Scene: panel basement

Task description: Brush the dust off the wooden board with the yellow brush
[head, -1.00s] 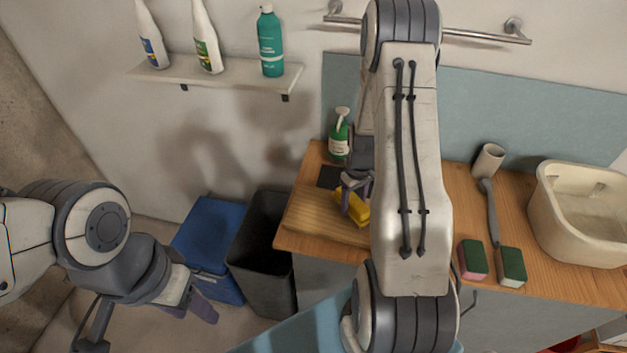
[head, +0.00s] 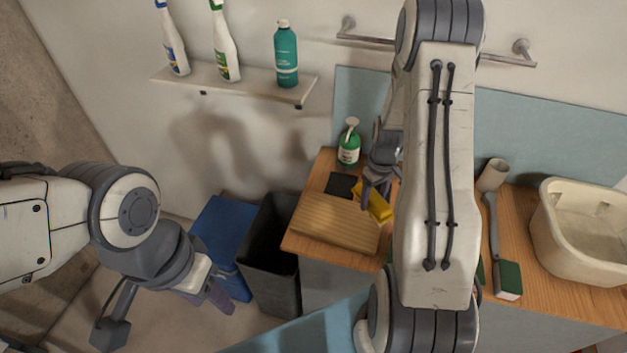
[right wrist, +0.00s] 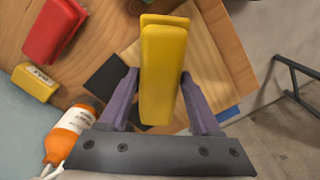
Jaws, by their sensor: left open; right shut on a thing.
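The wooden board (head: 330,224) lies on the left end of the wooden counter. It also shows in the right wrist view (right wrist: 207,60). My right gripper (head: 377,186) is shut on the yellow brush (head: 375,209). The brush (right wrist: 163,75) sits between the two purple fingers in the right wrist view, over the board's edge near its back right corner. I cannot tell whether it touches the board. I cannot make out dust on the board. My left gripper (head: 213,294) is open and empty, low in front of the bins.
A dark flat square (head: 341,185) and a green pump bottle (head: 349,145) are behind the board. An orange bottle (right wrist: 72,132), a red block (right wrist: 52,30) and a yellow block (right wrist: 35,82) are nearby. A black bin (head: 270,255) stands left of the counter.

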